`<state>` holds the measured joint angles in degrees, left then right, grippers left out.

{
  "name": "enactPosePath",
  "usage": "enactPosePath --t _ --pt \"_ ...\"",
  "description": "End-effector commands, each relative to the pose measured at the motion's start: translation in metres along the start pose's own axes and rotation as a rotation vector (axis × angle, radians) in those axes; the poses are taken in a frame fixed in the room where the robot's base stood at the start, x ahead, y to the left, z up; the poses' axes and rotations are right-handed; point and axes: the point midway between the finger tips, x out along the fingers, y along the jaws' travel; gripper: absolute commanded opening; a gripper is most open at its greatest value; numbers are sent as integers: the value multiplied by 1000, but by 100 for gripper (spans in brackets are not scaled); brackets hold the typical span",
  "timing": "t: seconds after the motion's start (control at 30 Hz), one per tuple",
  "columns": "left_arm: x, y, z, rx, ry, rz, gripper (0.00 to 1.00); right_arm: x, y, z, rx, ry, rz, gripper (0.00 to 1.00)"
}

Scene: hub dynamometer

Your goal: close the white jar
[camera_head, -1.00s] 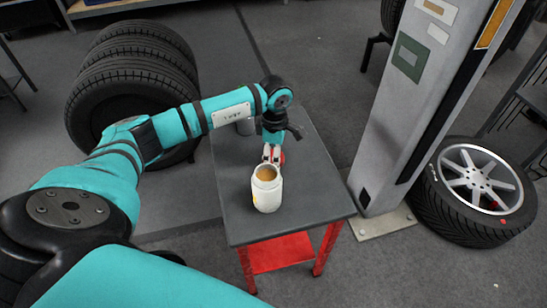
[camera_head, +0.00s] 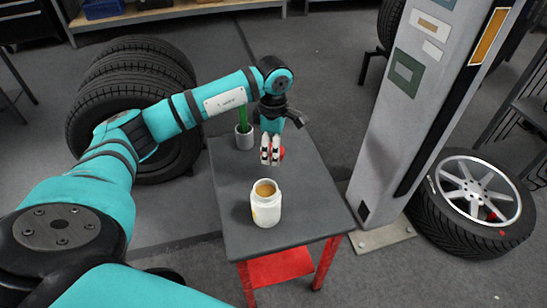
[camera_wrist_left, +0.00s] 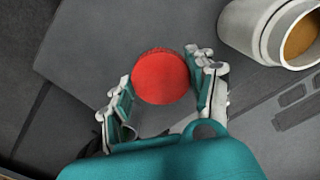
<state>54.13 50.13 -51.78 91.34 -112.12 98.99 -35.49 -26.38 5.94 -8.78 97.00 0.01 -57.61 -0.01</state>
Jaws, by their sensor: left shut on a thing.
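The white jar (camera_head: 266,205) stands upright on the dark grey table, its mouth open and tan-orange contents showing. It also shows at the upper right in the left wrist view (camera_wrist_left: 262,32). My left gripper (camera_head: 270,153) is beyond the jar, fingers pointing down, and is shut on a round red lid (camera_wrist_left: 160,77). In the left wrist view the lid sits between the two fingers. In the head view only a red edge of the lid (camera_head: 282,153) shows beside the fingers. The lid is apart from the jar. My right gripper is out of view.
A grey cup with something green in it (camera_head: 244,138) stands at the table's far left. The table top (camera_head: 310,195) right of the jar is bare. A tall grey post (camera_head: 415,110) rises to the right. Stacked tyres (camera_head: 135,85) and a wheel (camera_head: 475,200) flank the table.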

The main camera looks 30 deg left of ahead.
Motion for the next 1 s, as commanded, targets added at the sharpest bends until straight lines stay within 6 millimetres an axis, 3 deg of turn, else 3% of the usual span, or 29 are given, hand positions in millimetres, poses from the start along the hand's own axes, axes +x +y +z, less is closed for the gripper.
enactPosePath --t 0.1,0.57,0.67,0.77,1.0 --pt "-9 0 0 0 1 1 48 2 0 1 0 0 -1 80" --pt "-12 -2 3 40 -1 1 48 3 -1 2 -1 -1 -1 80" --pt "-18 -9 15 188 -9 4 48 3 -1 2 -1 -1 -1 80" --pt "-29 -23 34 457 -16 9 48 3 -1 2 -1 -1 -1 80" --pt "-56 -71 76 1280 -15 16 48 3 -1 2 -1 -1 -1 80"
